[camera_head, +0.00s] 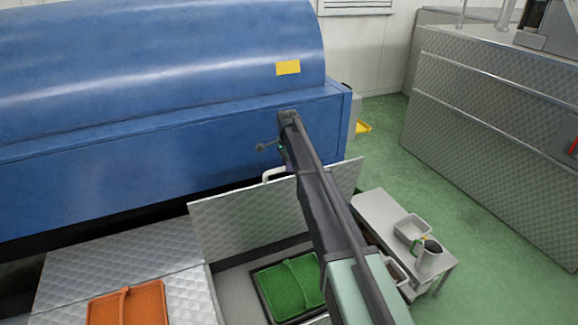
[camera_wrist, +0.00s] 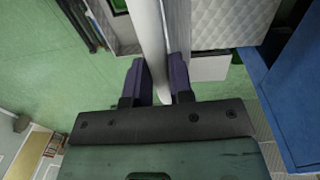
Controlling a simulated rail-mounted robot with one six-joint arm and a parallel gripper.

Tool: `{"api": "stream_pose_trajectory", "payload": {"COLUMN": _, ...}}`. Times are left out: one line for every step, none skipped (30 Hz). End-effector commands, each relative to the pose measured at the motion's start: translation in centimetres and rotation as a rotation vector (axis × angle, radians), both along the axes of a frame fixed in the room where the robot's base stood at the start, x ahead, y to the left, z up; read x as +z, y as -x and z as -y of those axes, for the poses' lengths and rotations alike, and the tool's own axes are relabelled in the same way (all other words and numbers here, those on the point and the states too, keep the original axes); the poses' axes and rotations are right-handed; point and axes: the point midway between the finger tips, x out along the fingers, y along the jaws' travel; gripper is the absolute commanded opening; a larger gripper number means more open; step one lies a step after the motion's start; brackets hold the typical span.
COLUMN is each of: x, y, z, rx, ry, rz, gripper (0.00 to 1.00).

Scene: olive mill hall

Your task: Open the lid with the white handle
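The lid (camera_head: 240,218) is a patterned metal panel that stands raised, steeply tilted, beside the blue machine. Its white handle (camera_head: 274,174) shows at the top edge in the head view, partly hidden behind my arm. In the wrist view the white handle (camera_wrist: 152,40) is a bar running between the two dark fingers of my gripper (camera_wrist: 160,85). The bar fills the gap, with a finger on each side. My gripper is hidden behind my arm in the head view. Below the lid is an open compartment (camera_head: 237,290) with a green basket (camera_head: 290,284) in it.
The large blue machine (camera_head: 150,165) stands close behind the lid. A flat patterned panel (camera_head: 120,262) lies to the left, with an orange basket (camera_head: 128,305) in front. A small table (camera_head: 375,212) with a tray (camera_head: 412,228) and a jug (camera_head: 428,256) stands right. Green floor (camera_head: 490,250) is clear beyond.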

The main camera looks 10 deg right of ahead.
Motion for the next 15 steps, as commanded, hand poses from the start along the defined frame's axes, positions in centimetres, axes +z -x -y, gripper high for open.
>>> {"api": "stream_pose_trajectory", "payload": {"x": 0.0, "y": 0.0, "z": 0.0, "rx": 0.0, "ry": 0.0, "rz": 0.0, "gripper": 0.1}}
{"api": "stream_pose_trajectory", "payload": {"x": 0.0, "y": 0.0, "z": 0.0, "rx": 0.0, "ry": 0.0, "rz": 0.0, "gripper": 0.05}}
{"api": "stream_pose_trajectory", "payload": {"x": 0.0, "y": 0.0, "z": 0.0, "rx": 0.0, "ry": 0.0, "rz": 0.0, "gripper": 0.0}}
{"api": "stream_pose_trajectory", "payload": {"x": 0.0, "y": 0.0, "z": 0.0, "rx": 0.0, "ry": 0.0, "rz": 0.0, "gripper": 0.0}}
{"api": "stream_pose_trajectory", "payload": {"x": 0.0, "y": 0.0, "z": 0.0, "rx": 0.0, "ry": 0.0, "rz": 0.0, "gripper": 0.0}}
{"api": "stream_pose_trajectory", "payload": {"x": 0.0, "y": 0.0, "z": 0.0, "rx": 0.0, "ry": 0.0, "rz": 0.0, "gripper": 0.0}}
{"api": "stream_pose_trajectory", "payload": {"x": 0.0, "y": 0.0, "z": 0.0, "rx": 0.0, "ry": 0.0, "rz": 0.0, "gripper": 0.0}}
{"api": "stream_pose_trajectory", "payload": {"x": 0.0, "y": 0.0, "z": 0.0, "rx": 0.0, "ry": 0.0, "rz": 0.0, "gripper": 0.0}}
{"api": "stream_pose_trajectory", "payload": {"x": 0.0, "y": 0.0, "z": 0.0, "rx": 0.0, "ry": 0.0, "rz": 0.001, "gripper": 0.0}}
{"api": "stream_pose_trajectory", "payload": {"x": 0.0, "y": 0.2, "z": 0.0, "rx": 0.0, "ry": -0.001, "rz": 0.003, "gripper": 0.0}}
{"api": "stream_pose_trajectory", "payload": {"x": -0.1, "y": 0.4, "z": 0.1, "rx": 0.0, "ry": -0.001, "rz": 0.006, "gripper": 0.0}}
{"api": "stream_pose_trajectory", "payload": {"x": -0.2, "y": 0.7, "z": 0.1, "rx": 0.0, "ry": -0.003, "rz": 0.012, "gripper": 0.0}}
{"api": "stream_pose_trajectory", "payload": {"x": -0.3, "y": 1.2, "z": 0.2, "rx": 0.0, "ry": -0.004, "rz": 0.019, "gripper": 0.0}}
{"api": "stream_pose_trajectory", "payload": {"x": -0.4, "y": 1.7, "z": 0.3, "rx": 0.0, "ry": -0.006, "rz": 0.026, "gripper": 0.0}}
{"api": "stream_pose_trajectory", "payload": {"x": -0.6, "y": 2.5, "z": 0.5, "rx": 0.0, "ry": -0.009, "rz": 0.04, "gripper": 0.0}}
